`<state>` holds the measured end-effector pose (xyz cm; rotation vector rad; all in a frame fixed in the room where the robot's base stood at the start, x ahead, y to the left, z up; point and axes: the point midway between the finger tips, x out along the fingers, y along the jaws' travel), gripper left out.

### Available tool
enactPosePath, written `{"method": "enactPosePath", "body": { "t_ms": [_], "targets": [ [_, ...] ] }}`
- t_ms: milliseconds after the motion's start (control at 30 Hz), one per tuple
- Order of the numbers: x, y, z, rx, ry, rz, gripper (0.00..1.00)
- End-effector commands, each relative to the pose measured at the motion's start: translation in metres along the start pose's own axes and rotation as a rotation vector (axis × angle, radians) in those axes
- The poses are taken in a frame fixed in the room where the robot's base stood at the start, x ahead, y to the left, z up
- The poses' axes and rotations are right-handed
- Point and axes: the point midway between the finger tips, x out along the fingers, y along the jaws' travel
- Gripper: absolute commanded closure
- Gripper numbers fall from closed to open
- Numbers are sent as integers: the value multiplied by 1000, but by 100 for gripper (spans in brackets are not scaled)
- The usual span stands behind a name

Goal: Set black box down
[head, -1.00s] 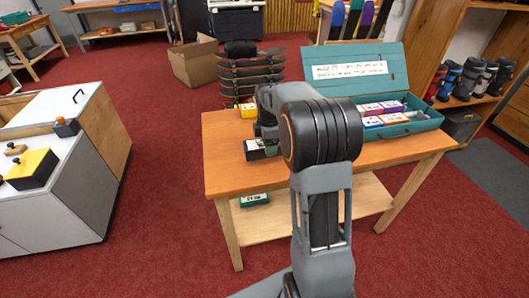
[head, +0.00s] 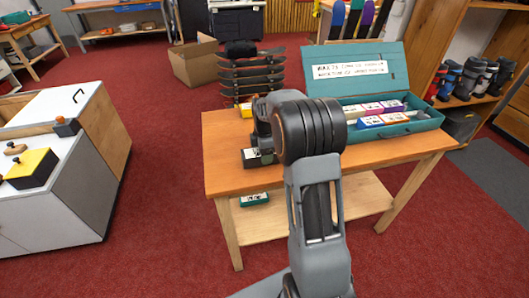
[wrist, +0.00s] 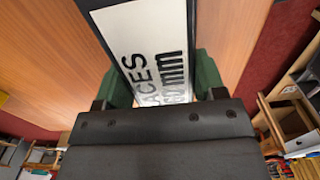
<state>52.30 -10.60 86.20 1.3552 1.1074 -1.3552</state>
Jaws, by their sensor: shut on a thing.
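The black box (wrist: 140,35) has a white label with black lettering and fills the middle of the wrist view. My gripper (wrist: 163,82) is shut on it, with a green finger pad against each side. In the head view the box (head: 251,159) shows as a small dark shape at the front left of the orange-brown wooden table (head: 222,135). My arm hides much of the gripper there. The box is at or just above the table top; I cannot tell whether it touches.
An open teal case (head: 408,126) with several coloured boxes stands on the table's right side. A yellow box (head: 246,110) and a dark rack (head: 250,78) are at the back left. A teal box (head: 254,199) lies on the lower shelf. The table's left corner is clear.

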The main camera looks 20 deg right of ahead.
Motion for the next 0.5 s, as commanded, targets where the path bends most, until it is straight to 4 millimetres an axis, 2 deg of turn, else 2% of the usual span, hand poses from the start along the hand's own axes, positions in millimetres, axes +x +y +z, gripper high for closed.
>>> {"method": "enactPosePath", "body": {
  "t_ms": [33,67,100,300,500],
  "targets": [
    [2,0,0,0,0,0,66],
    [3,0,0,0,0,-1,35],
    [2,0,0,0,0,-1,32],
    [2,0,0,0,0,-1,12],
    [2,0,0,0,0,-1,11]
  ]
}}
